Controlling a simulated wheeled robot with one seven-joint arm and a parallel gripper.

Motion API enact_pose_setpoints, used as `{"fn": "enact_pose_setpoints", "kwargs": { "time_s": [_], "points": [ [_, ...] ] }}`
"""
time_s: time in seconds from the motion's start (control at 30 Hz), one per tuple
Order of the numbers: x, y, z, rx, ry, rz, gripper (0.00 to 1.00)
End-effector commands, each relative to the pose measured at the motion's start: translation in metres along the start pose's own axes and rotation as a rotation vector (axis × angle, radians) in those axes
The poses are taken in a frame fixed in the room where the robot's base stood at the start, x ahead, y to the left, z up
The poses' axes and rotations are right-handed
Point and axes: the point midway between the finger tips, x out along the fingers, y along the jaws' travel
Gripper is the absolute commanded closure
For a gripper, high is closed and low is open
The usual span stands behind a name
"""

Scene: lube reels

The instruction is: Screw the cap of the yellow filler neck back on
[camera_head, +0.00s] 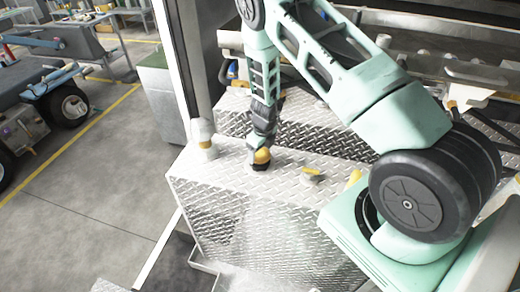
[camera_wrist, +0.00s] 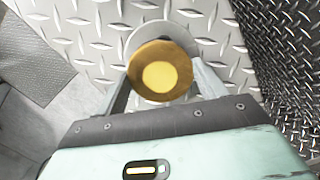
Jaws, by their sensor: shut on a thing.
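A round yellow cap (camera_head: 262,156) is in my gripper (camera_head: 261,160), low over the diamond-plate top of a metal box. In the wrist view the cap (camera_wrist: 160,75) shows as a dark-gold disc with a brighter yellow centre, between the two grey fingers, which are shut on it. A pale grey round piece (camera_wrist: 140,35) shows partly behind the cap. The cap hides most of it, so I cannot tell whether it is the filler neck or whether the cap touches it. A short round fitting with a yellow top (camera_head: 312,174) stands apart, to the right of my gripper.
A white fitting (camera_head: 202,135) stands on the box's left end. The diamond-plate box (camera_head: 225,185) has bare top around my gripper. A raised tread-plate surface (camera_head: 310,125) lies behind, and a post (camera_head: 187,60) rises at the back left.

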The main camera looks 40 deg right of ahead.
Motion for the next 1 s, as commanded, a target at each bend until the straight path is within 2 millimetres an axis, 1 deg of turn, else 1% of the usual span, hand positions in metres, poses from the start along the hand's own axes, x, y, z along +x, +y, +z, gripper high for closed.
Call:
{"fn": "enact_pose_setpoints", "kwargs": {
  "time_s": [0.17, 0.23, 0.5, 0.7, 0.83, 1.0],
  "points": [
    [-0.0004, 0.0003, 0.0005, 0.002, -0.001, 0.0, 0.55],
    [-0.0017, 0.0005, 0.0007, 0.029, 0.0, -0.003, 0.55],
    [-0.0033, 0.0012, 0.0008, 0.256, 0.001, -0.029, 0.55],
    [-0.0025, 0.0013, 0.0004, 0.39, 0.002, -0.046, 0.55],
    [-0.0009, 0.0009, 0.0008, 0.436, 0.0, -0.052, 0.55],
    [0.0006, 0.0008, 0.0008, 0.444, -0.001, -0.053, 0.55]
  ]
}}
